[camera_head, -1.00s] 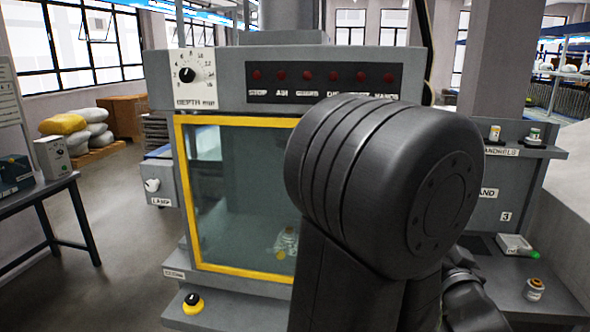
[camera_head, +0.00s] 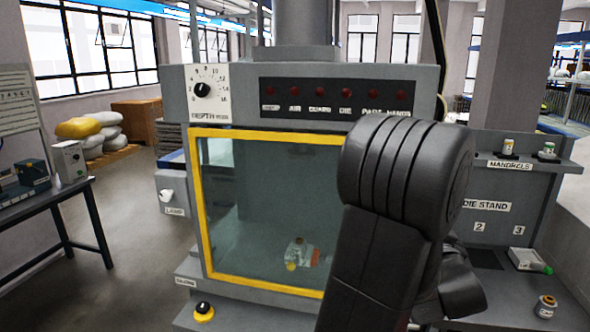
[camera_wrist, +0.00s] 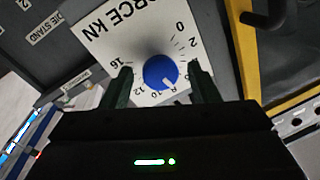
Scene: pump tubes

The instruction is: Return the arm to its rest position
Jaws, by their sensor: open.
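My arm shows in the head view as a thick dark elbow, folded in front of the right side of the grey press (camera_head: 330,75). My gripper is hidden behind it there. In the wrist view my gripper (camera_wrist: 160,85) shows two dark green fingers spread apart, with nothing held between them. Beyond the fingers is a white FORCE KN dial plate (camera_wrist: 150,45) with a blue knob (camera_wrist: 161,72). The fingers frame the knob in the picture; whether they stand clear of the plate I cannot tell.
The yellow-framed guard window (camera_head: 265,215) fills the press front; a small fitting shows behind it. Mandrels (camera_head: 508,147) stand on a shelf at right, above the die stand (camera_head: 486,206). A table (camera_head: 45,200) is at left. The floor between table and press is free.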

